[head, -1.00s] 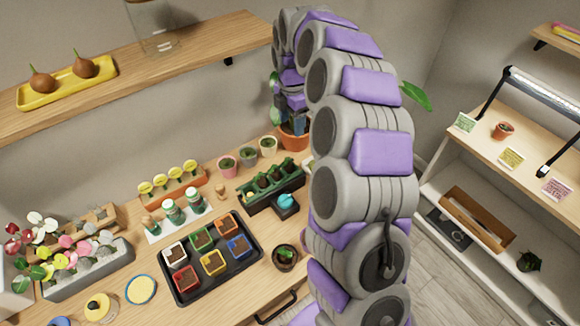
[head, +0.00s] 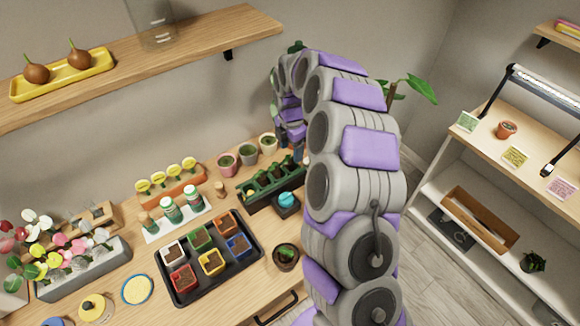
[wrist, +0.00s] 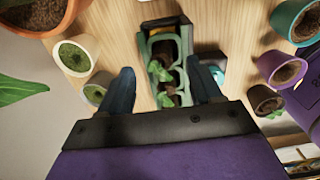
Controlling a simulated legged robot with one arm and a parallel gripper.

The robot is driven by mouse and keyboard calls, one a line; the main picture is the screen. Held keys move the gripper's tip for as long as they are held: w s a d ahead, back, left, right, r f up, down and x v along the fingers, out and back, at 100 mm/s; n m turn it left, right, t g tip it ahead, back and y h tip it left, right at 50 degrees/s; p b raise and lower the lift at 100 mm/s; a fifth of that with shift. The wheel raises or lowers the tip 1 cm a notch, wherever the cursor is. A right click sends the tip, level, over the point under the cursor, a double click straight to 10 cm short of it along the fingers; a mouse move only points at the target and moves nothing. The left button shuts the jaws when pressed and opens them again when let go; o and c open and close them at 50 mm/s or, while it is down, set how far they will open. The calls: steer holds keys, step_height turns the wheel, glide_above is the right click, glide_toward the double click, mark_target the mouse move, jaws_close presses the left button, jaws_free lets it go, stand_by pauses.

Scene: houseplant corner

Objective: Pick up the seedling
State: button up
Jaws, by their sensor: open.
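Small green seedlings (wrist: 160,72) stand in the cells of a dark green tray (wrist: 164,32) in the wrist view. In the head view the same tray (head: 245,196) is on the wooden table, left of my arm, partly hidden by it. My gripper (wrist: 163,87) is open, pointing down over the tray. Its two dark fingers are on either side of the tray, with the seedlings between them in the picture. Nothing is held. The near end of the tray is hidden by my gripper's body. I cannot tell how high the fingertips are above the seedlings.
A terracotta pot (wrist: 45,14) is close by. A black tray of coloured pots (head: 178,291) and a dark pot (head: 286,257) are in front. A shelf (head: 130,70) hangs above.

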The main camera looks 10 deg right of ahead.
mark_target(289, 162)
steer(key=f, duration=0.1)
steer(key=f+b, duration=0.1)
steer(key=f, duration=0.2)
steer(key=shift+s+a+f, duration=0.15)
steer(key=shift+a+f, duration=0.25)
steer(key=shift+d, duration=0.1)
steer(key=shift+c, duration=0.5)
steer(key=c, duration=1)
